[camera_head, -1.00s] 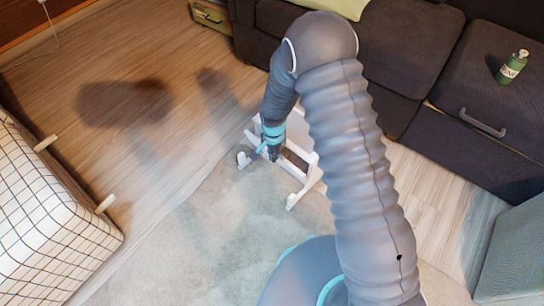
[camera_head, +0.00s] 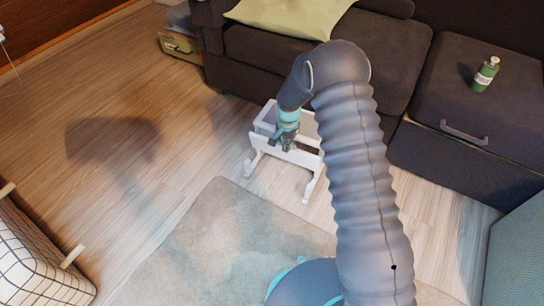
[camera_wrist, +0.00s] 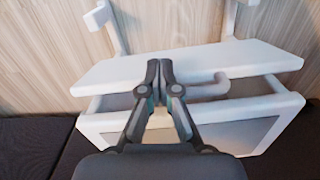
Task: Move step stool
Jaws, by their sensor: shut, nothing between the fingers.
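The white step stool (camera_head: 306,156) stands upright on the wooden floor, close in front of the dark sofa and just beyond the rug's edge. My gripper (camera_head: 287,145) is at its near upper bar, with part of the stool hidden behind my arm. In the wrist view, the stool (camera_wrist: 110,72) spans the picture, showing a white board, a framed panel and legs. My gripper (camera_wrist: 159,64) is shut with its fingertips together over the board and nothing between them. I cannot tell whether it touches the stool.
The dark sofa (camera_head: 270,55) runs behind the stool, with a green bottle (camera_head: 485,74) on its right part. The pale rug (camera_head: 215,240) lies in front. Wooden floor (camera_head: 125,180) is clear on the left.

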